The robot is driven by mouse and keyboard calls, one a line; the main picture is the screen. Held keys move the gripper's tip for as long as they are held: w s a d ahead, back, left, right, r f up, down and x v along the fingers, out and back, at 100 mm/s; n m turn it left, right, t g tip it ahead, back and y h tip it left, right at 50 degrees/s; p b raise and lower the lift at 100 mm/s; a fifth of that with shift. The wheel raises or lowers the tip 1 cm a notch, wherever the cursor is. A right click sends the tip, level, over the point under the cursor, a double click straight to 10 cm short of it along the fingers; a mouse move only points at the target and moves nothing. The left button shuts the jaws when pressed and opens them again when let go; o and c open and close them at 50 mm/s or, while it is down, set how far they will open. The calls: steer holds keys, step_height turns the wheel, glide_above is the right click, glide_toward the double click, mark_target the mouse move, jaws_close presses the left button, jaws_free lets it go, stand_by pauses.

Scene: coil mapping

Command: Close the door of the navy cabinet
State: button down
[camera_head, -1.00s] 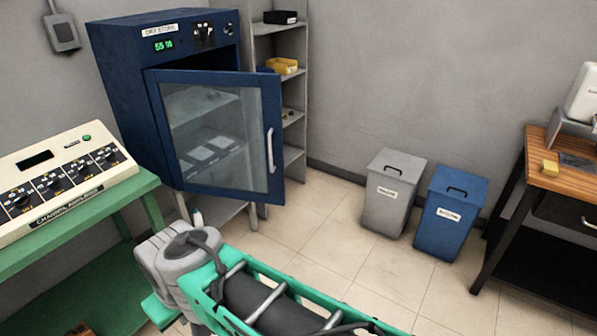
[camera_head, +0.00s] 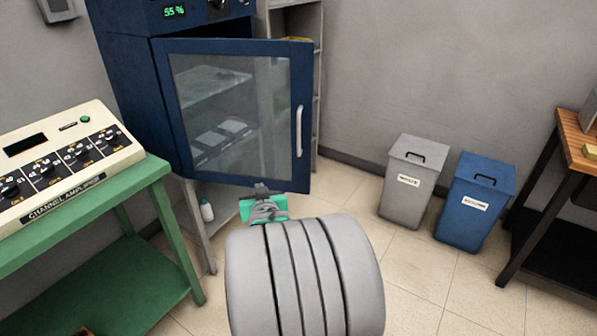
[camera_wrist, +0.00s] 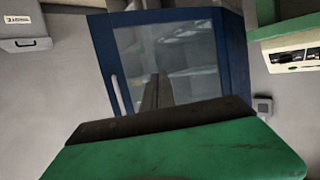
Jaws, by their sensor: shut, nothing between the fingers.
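The navy cabinet (camera_head: 125,85) stands at the back left with its glass-paned door (camera_head: 235,185) partly open, swung out toward me. The door has a pale vertical handle (camera_head: 299,131) on its right side. My gripper (camera_head: 261,188) is at the door's lower edge, left of and below the handle. It is shut and empty; I cannot tell whether it touches the door. In the wrist view, turned upside down, my closed fingers (camera_wrist: 157,92) lie in front of the door's glass (camera_wrist: 170,55), with the handle (camera_wrist: 116,93) at left.
A green bench (camera_head: 125,205) with a channel amplifier (camera_head: 65,165) stands at left. A grey shelf (camera_head: 295,20) is behind the door. Grey (camera_head: 410,185) and blue (camera_head: 472,205) bins stand to the right, near a wooden-topped table (camera_head: 570,135). The floor between is clear.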

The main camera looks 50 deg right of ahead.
steer(key=s+d+m+h+b, duration=0.1)
steer(key=s+d+m+h, duration=0.1)
steer(key=s+d+h, duration=0.45)
steer(key=y, duration=0.2)
glide_toward(299, 152)
steer(key=x, duration=0.7)
steer(key=shift+p, duration=0.3)
